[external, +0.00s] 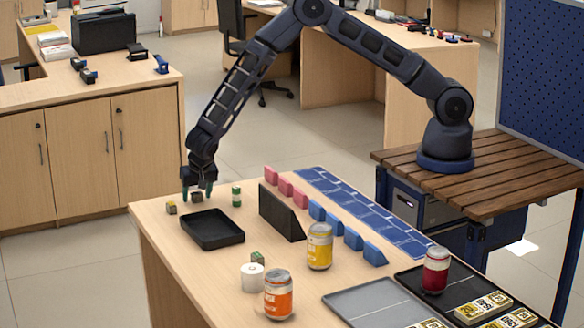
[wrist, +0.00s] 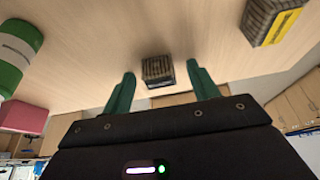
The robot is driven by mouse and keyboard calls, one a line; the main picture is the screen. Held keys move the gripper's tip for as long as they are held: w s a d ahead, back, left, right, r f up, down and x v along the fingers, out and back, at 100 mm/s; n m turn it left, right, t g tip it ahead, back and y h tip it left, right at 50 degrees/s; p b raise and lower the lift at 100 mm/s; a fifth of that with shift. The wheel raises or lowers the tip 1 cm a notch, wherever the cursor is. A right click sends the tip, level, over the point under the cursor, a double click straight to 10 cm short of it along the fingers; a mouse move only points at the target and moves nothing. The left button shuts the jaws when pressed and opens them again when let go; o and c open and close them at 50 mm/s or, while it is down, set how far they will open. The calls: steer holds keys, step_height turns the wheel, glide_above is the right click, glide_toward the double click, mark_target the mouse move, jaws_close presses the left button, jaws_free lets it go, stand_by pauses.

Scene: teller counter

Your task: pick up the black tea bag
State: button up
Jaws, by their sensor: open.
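A small dark ridged block (wrist: 158,69), which looks like the black tea bag, sits on the wooden counter; no label on it is readable. In the external view the block (external: 197,198) is near the counter's far left corner, just under my gripper (external: 197,192). In the wrist view my gripper (wrist: 160,75) is open, its green fingers apart with the block between their tips. A gap shows on each side, and I see no contact. A similar dark block with a yellow label (wrist: 272,22) lies to the right; in the external view this block (external: 171,207) is left of my gripper.
A green-and-white cylinder (external: 236,196) stands close to the right of my gripper. A black tray (external: 212,240) lies just in front. A black upright panel (external: 280,213), pink and blue blocks and several cans stand farther right. The counter's left edge is close.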

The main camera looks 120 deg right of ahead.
steer(key=c, duration=1.1)
steer(key=shift+r, duration=0.1)
